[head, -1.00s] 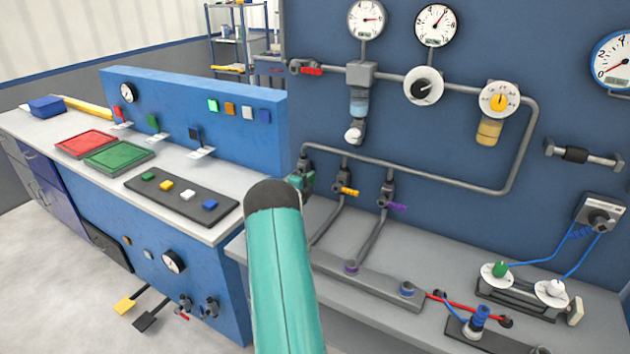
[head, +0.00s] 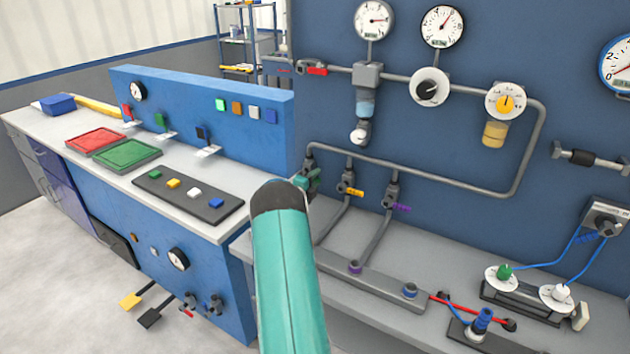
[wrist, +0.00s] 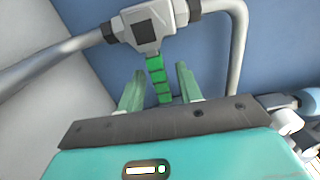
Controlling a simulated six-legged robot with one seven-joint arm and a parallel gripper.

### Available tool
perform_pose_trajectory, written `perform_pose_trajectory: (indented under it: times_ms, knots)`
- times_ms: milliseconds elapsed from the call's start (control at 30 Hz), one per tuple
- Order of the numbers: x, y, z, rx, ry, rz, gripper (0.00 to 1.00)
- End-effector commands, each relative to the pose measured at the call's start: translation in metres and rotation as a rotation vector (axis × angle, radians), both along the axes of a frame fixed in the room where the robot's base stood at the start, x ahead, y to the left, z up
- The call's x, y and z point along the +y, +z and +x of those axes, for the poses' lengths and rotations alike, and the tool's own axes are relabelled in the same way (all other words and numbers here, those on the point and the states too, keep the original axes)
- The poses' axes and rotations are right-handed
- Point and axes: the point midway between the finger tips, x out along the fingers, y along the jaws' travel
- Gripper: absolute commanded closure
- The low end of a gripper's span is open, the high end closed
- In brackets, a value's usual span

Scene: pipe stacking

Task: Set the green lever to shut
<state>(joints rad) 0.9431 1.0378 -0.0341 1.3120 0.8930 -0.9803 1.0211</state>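The green lever (wrist: 158,79) hangs from a grey valve body (wrist: 150,25) in the wrist view. There it points down the picture, roughly across the pipe, between my fingers. My gripper (wrist: 156,82) is open, with a pale green finger on each side of the lever and visible gaps. No firm contact shows. In the head view my teal arm link hides most of the gripper and this valve. Only a small dark-green patch shows beyond the link's tip, and I cannot tell lever from gripper there.
Close right of the green valve are a yellow lever (head: 352,192) and a purple lever (head: 400,208) on neighbouring valves. A grey pipe (head: 430,173) runs above them along the blue wall. The blue console (head: 200,110) stands to the left.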

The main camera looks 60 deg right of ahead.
Motion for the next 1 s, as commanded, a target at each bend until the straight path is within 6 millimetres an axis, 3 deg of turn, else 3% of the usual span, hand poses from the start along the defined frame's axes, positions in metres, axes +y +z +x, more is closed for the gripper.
perform_pose_trajectory:
  times_ms: [267, 800, 1000]
  knots:
    - [0.011, 0.001, 0.001, 0.001, 0.002, 0.0, 0.65]
    - [0.119, 0.001, 0.012, 0.001, 0.003, 0.0, 0.65]
    - [0.136, 0.0, 0.012, 0.0, 0.0, 0.0, 0.65]
